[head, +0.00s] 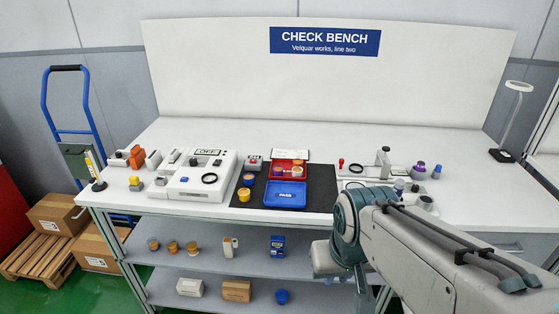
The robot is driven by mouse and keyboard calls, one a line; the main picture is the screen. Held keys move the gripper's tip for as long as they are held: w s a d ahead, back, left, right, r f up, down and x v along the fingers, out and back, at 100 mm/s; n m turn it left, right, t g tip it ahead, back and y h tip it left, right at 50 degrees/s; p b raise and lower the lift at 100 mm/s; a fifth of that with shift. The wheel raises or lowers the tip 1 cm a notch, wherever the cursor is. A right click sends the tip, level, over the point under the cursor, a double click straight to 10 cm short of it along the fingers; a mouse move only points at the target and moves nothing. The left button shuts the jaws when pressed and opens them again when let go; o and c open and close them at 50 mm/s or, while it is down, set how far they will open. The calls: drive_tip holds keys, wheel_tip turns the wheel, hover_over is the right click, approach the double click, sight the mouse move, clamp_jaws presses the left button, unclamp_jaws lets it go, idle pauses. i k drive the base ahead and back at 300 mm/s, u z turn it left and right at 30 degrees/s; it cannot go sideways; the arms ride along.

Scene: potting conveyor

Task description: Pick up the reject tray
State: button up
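A red tray (274,170) lies on the dark mat (323,190) near the middle of the bench; its label cannot be read. It holds several small round pieces, with orange, purple and pale parts. A blue tray (285,202) with a white label that seems to read PASS lies directly in front of it, close against its near edge. My arm reaches in from the lower right, to the right of and nearer than both trays. Its gripper fingers do not show.
A white device with a display (195,177) stands left of the mat. Yellow (244,195) and dark round pieces sit on the mat's left side. A white card (289,155) is behind the red tray. Small instruments crowd the right; a lamp (503,155) stands far right. The bench's back is clear.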

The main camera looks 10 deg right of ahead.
sight(288, 165)
drive_tip(key=k, duration=0.6)
drive_tip(key=u, duration=0.6)
drive_tip(key=i, duration=1.3)
drive_tip(key=z, duration=0.5)
drive_tip(key=i, duration=0.55)
drive_tip(key=z, duration=0.5)
